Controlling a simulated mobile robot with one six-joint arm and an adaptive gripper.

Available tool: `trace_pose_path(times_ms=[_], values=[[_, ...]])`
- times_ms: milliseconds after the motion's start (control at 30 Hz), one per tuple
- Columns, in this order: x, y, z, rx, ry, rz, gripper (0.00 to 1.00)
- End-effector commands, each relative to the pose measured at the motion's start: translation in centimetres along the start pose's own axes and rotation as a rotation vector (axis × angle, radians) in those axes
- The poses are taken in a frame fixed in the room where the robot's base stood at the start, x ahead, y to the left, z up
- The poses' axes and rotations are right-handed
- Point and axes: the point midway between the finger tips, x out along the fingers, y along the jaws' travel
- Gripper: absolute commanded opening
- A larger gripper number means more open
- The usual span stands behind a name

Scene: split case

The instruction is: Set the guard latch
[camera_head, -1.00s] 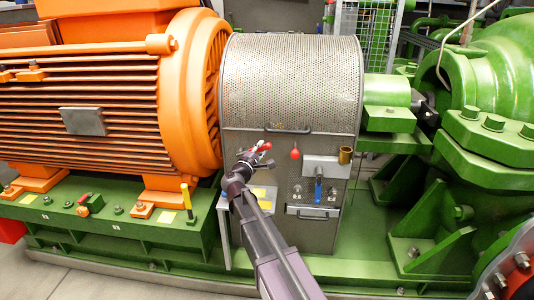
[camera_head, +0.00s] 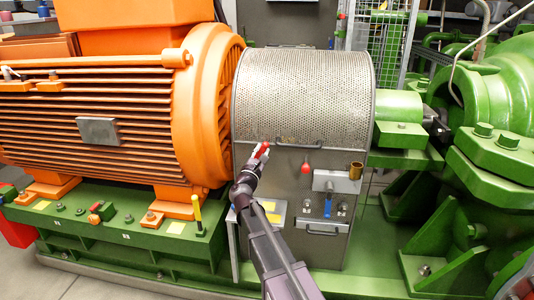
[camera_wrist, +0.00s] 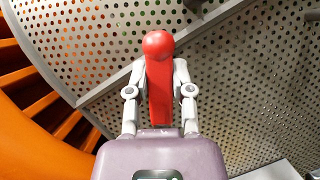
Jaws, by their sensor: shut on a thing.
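A red latch lever (camera_wrist: 159,92) with a round ball end stands between the fingers of my gripper (camera_wrist: 160,72) in the wrist view. The gripper is shut on it, one finger on each side. In the head view the red lever (camera_head: 263,149) shows small at the tip of my gripper (camera_head: 257,158). It is at the left part of the guard's front, just below the perforated curved cover. The guard (camera_head: 300,95) is a grey metal housing between the orange motor and the green pump. The lever's pivot is hidden behind my gripper.
Right of my gripper, the guard front carries a bar handle (camera_head: 299,143), a red knob (camera_head: 306,167), a brass cup (camera_head: 356,171) and a blue handle (camera_head: 328,206). The orange motor (camera_head: 100,120) stands close on the left. A yellow lever (camera_head: 197,209) rises from the green base.

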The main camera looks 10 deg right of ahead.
Motion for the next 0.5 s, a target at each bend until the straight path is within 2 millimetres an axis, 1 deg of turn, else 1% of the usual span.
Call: trace_pose_path(times_ms=[33, 367, 400, 467, 500], values=[[-0.24, 0.17, -0.19, -0.001, 0.008, 0.006, 0.0], [-0.22, 0.1, -0.18, -0.001, 0.008, 0.005, 0.0], [-0.22, 0.09, -0.18, -0.001, 0.008, 0.005, 0.42], [-0.18, 0.06, -0.15, -0.001, 0.007, 0.005, 0.6], [-0.16, 0.03, -0.13, -0.002, 0.006, 0.004, 0.66]])
